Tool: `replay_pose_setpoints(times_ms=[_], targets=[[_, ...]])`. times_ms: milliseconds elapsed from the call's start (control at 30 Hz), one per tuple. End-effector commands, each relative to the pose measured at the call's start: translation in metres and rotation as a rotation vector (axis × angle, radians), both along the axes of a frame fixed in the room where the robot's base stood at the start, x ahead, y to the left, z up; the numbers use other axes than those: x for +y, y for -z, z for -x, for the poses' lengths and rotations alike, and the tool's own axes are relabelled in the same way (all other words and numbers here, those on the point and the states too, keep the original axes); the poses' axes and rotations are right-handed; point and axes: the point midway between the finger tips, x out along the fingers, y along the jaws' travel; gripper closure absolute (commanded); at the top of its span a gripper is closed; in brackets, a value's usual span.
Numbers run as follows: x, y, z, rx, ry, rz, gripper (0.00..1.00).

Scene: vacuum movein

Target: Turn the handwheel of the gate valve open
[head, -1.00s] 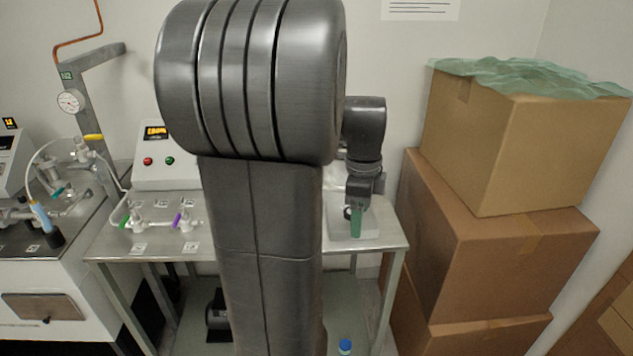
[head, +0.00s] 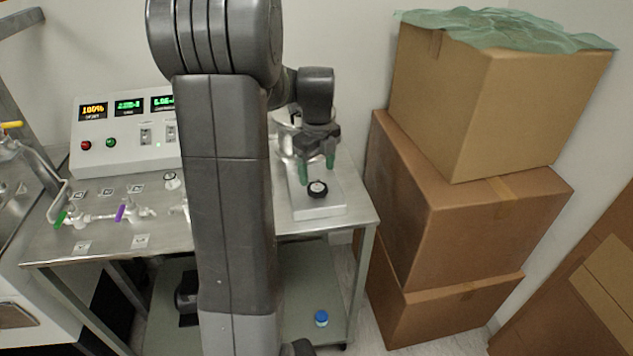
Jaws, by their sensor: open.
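The handwheel (head: 317,189) is a small black wheel with a pale centre, on a white block (head: 322,208) at the right end of the metal bench. My gripper (head: 318,168) has green fingertips that point down. The fingertips are apart and empty. In the picture they sit just above and behind the handwheel, and I cannot tell the exact gap. The handwheel shows clear of the fingers. Part of the bench is hidden behind my arm.
A control box (head: 125,135) with lit displays stands on the bench (head: 110,237). Valves with green and purple handles (head: 121,213) lie left of my arm. Stacked cardboard boxes (head: 470,225) rise close to the bench's right side. A blue-capped bottle (head: 321,318) stands on the lower shelf.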

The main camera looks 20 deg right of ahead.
Motion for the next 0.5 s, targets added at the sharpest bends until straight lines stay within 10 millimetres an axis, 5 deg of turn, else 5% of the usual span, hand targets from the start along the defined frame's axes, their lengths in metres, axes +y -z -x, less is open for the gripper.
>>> replay_pose_setpoints(times_ms=[200,500], targets=[[0.0,0.036,0.0,0.003,-0.001,-0.001,0.3],[0.0,0.051,0.0,-0.001,-0.001,0.001,0.3]])
